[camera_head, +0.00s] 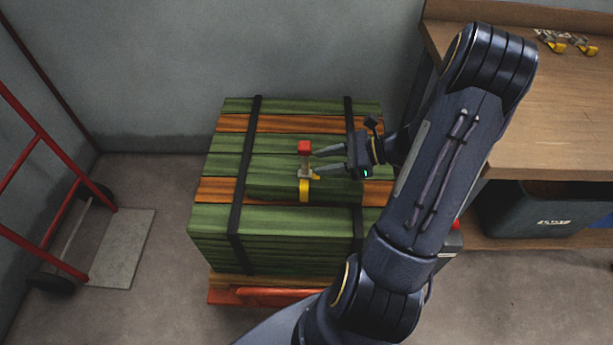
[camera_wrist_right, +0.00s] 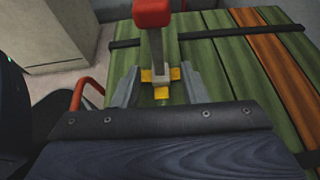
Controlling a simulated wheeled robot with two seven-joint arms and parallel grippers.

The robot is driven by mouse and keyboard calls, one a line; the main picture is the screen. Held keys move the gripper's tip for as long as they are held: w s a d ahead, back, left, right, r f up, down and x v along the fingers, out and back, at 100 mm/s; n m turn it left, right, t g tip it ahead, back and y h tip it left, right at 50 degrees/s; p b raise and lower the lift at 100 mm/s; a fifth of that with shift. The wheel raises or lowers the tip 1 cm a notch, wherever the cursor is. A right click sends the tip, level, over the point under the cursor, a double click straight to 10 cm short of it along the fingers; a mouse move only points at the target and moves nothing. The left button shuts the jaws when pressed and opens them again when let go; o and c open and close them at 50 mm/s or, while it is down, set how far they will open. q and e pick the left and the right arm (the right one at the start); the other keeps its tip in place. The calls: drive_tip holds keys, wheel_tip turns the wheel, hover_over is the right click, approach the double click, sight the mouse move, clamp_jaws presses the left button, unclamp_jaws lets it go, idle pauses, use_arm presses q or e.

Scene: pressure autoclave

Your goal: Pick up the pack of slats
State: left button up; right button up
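A strapped stack of green and orange slats (camera_head: 290,218) rests on an orange-red base; it also shows in the wrist view (camera_wrist_right: 217,62). A shorter green slat bundle (camera_head: 270,184) appears to lie on top, near its middle. A clamp-like handle with red knob, grey stem and yellow jaws (camera_head: 304,188) stands upright at that bundle; it also shows in the wrist view (camera_wrist_right: 158,75). My right gripper (camera_head: 314,162) is open, its fingers apart on either side of the handle's stem in the wrist view (camera_wrist_right: 160,78). Contact is not clear. My left gripper is not in view.
A red hand truck (camera_head: 45,185) stands at the left. A wooden workbench (camera_head: 550,115) at the right holds similar yellow clamps (camera_head: 567,42), with a dark bin (camera_head: 540,215) underneath. A grey wall is behind the stack.

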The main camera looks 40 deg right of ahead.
sight(298, 172)
drive_tip(key=b+x, duration=0.2)
drive_tip(key=x, duration=0.4)
drive_tip(key=shift+w+a+f, duration=0.15)
drive_tip(key=shift+a+f, duration=0.1)
drive_tip(key=shift+w+a+f, duration=0.1)
drive_tip(key=shift+w+a, duration=0.2)
clamp_jaws()
idle(0.9)
